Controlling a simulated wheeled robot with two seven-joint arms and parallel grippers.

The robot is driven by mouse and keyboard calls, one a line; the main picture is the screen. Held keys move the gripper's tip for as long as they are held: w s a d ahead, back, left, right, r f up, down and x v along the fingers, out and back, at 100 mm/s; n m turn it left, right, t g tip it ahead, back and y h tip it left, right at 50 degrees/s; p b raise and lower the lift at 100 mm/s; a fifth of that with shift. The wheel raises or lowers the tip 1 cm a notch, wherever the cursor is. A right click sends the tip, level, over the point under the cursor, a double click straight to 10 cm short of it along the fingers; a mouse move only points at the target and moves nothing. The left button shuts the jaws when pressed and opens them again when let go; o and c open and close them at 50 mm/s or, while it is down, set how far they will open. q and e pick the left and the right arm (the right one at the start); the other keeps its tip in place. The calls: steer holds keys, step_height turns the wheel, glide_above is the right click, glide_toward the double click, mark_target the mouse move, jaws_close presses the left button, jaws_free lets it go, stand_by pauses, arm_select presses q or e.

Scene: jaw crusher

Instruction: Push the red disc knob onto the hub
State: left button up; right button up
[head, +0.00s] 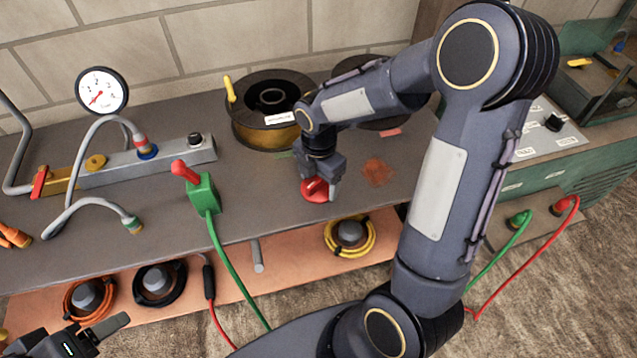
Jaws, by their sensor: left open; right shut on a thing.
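The red disc knob (314,195) is at the middle of the grey bench top, under my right gripper (320,187). My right gripper points down and is shut on the knob's raised red grip. I cannot tell whether the disc touches the bench or hangs just above it. No hub can be made out for certain; a grey peg (257,256) sticks out below the bench's front edge, left of and nearer than the knob. My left gripper (98,333) is open and empty at the lower left, in front of the lower shelf.
A green block with a red lever (203,192) stands left of the knob. A cable spool (270,110) and a pressure gauge (101,90) are behind. Coiled cables, including a yellow one (350,236), sit on the lower shelf (190,316). Bare bench top surrounds the knob.

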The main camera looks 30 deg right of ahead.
steer(key=shift+r, duration=0.1)
steer(key=shift+r, duration=0.5)
step_height(320, 180, up, 2)
steer(key=shift+r+p, duration=0.25)
steer(key=shift+p, duration=0.05)
steer(key=s+d+r, duration=0.7)
steer(key=s+r, duration=0.2)
steer(key=s, duration=0.3)
steer(key=shift+d+r+p, duration=0.15)
steer(key=shift+r+p, duration=0.05)
steer(key=shift+p, duration=0.1)
